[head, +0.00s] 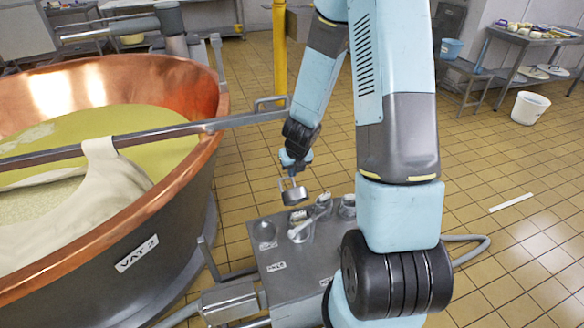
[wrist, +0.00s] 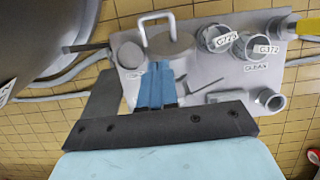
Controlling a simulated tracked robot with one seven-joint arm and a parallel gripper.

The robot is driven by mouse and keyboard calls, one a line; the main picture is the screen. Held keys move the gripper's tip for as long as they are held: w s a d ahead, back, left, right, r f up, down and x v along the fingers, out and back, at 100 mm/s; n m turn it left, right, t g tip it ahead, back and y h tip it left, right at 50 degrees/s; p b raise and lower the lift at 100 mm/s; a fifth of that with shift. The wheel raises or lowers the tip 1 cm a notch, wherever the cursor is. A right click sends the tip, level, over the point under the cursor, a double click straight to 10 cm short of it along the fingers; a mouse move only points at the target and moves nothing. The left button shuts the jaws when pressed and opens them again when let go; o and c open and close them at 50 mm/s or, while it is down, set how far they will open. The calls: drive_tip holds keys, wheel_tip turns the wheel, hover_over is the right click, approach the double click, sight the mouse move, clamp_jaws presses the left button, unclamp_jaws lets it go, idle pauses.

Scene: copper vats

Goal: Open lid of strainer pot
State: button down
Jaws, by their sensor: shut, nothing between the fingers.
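The strainer pot's grey round lid (head: 295,195), with a square wire handle, shows at the back of the metal panel (head: 285,268) in the head view. In the wrist view the lid (wrist: 172,48) is at the upper middle, its handle standing upward. My gripper (head: 292,167) is at the handle in the head view. In the wrist view its blue fingers (wrist: 160,74) are together, overlapping the lid's near side, with nothing between them. I cannot tell whether the fingers touch it. The pot body below is mostly hidden, and I cannot tell if the lid is raised.
Labelled pipe fittings (wrist: 216,38) stand right of the lid. A flat round disc (wrist: 130,55) lies left of it. The copper vat (head: 130,215) with a cross bar (head: 150,137) fills the left. A yellow post (head: 279,60) stands behind.

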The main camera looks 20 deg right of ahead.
sight(292, 189)
drive_tip(key=x, duration=0.6)
drive_tip(key=w, duration=0.1)
drive_tip(key=w+f, duration=0.1)
drive_tip(key=shift+w+f, duration=0.2)
drive_tip(key=shift+w, duration=0.1)
drive_tip(key=shift+w+f, duration=0.25)
drive_tip(key=shift+w, duration=0.25)
